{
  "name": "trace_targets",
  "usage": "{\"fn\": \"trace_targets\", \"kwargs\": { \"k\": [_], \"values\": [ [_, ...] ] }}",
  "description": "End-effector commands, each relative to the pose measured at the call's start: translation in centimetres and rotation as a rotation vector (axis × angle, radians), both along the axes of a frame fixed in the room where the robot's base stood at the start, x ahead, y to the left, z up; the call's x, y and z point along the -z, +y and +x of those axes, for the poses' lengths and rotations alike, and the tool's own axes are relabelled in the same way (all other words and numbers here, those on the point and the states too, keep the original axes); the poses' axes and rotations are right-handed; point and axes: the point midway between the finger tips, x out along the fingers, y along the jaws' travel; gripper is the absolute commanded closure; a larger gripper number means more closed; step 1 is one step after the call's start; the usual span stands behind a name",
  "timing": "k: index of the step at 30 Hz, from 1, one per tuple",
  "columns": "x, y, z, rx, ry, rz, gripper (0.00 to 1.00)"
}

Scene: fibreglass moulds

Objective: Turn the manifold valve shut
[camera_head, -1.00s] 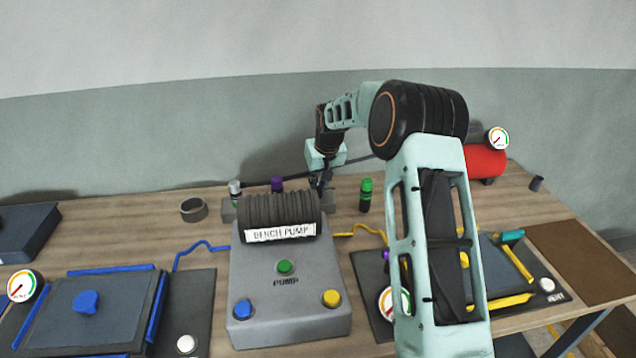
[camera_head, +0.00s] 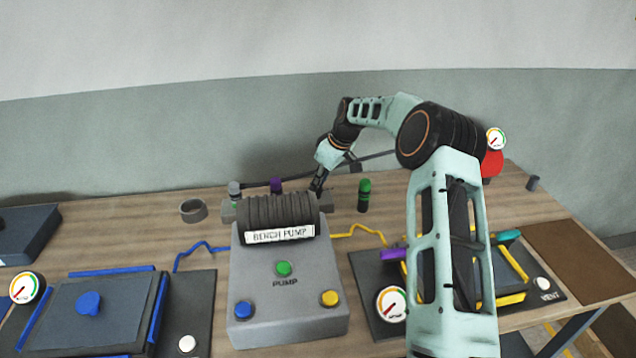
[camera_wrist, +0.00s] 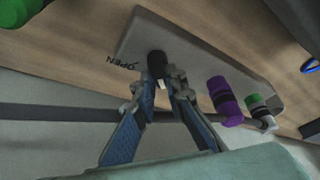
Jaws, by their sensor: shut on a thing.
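The manifold is a grey block (camera_head: 229,213) behind the bench pump, partly hidden by it. In the wrist view the manifold (camera_wrist: 150,28) carries the word "OPEN" and a small black valve knob (camera_wrist: 157,60). My gripper (camera_wrist: 163,82) has its fingers closed in on the knob, with a small white part showing between the fingertips. In the head view my gripper (camera_head: 317,188) reaches down at the manifold's right end, tilted, and the knob is hidden there. A purple fitting (camera_wrist: 223,98) and a green-and-white fitting (camera_wrist: 260,108) stand along the same block.
The bench pump (camera_head: 245,290) stands in front of the manifold. A green-capped black bottle (camera_head: 364,196) stands just right of my gripper. A grey ring (camera_head: 193,211) lies to the left. Mould plates with gauges (camera_head: 25,287) (camera_head: 391,304) lie on both sides.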

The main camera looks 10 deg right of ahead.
Motion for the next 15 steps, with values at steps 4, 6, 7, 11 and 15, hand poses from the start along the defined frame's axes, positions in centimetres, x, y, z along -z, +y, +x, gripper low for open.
{"fn": "trace_targets", "kwargs": {
  "k": [4,6,7,11,15],
  "values": [
    [0.40,0.01,-0.25,-0.015,0.008,-0.002,1.00],
    [0.41,0.01,-0.26,-0.016,0.009,-0.001,1.00],
    [0.41,0.00,-0.27,-0.016,0.009,-0.001,1.00],
    [0.44,0.01,-0.27,-0.016,0.009,-0.002,1.00],
    [0.45,0.00,-0.28,-0.016,0.009,-0.002,0.84]
  ]
}}
